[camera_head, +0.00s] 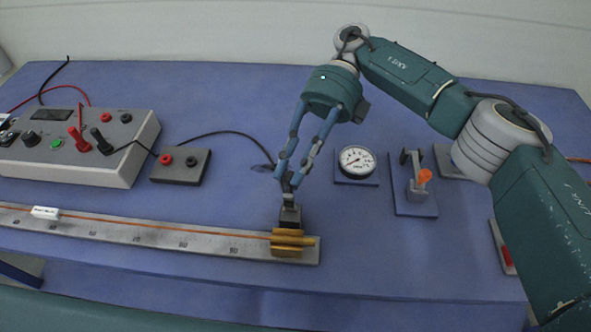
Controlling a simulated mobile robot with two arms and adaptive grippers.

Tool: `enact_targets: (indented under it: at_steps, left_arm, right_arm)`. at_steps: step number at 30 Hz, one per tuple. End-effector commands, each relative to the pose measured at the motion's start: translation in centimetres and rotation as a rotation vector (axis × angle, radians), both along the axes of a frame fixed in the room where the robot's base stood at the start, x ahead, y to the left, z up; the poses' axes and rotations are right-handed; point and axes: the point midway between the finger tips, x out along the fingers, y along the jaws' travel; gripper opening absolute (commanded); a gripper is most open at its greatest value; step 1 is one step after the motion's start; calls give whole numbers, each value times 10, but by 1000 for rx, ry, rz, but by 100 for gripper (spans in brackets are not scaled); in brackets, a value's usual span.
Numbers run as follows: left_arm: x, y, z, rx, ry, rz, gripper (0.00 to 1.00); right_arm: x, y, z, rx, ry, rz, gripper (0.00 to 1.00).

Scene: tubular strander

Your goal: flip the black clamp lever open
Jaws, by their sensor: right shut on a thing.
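The black clamp lever (290,216) stands upright on a brass clamp block (287,246) at the right end of the ruled wire board (150,233). My right gripper (288,195) comes down from above, its fingers shut on the top of the lever. The fingertips hide the lever's upper end. My left gripper is not in view.
A round dial gauge (357,160) and an orange-handled switch (420,185) are at right. Blue table is clear in front of the gauge.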

Motion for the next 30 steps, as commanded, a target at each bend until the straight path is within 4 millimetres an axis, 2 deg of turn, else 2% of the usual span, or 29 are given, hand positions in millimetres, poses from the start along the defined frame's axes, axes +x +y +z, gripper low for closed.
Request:
enact_targets:
  at_steps: [1,11,12,14,15,25,30]
  left_arm:
    - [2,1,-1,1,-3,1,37]
    - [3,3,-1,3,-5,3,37]
    - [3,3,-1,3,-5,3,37]
    - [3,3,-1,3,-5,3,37]
    - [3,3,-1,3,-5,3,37]
    - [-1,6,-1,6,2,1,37]
    - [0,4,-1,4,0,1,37]
  right_arm:
    - [0,0,-7,-11,1,-5,0]
    - [0,0,-7,-13,5,-4,0]
    - [0,0,-7,-13,5,-4,22]
    - [0,0,-7,-12,4,-4,34]
    - [0,0,-7,-12,4,-4,37]
    - [0,0,2,-6,3,0,37]
    - [1,0,28,-5,0,1,37]
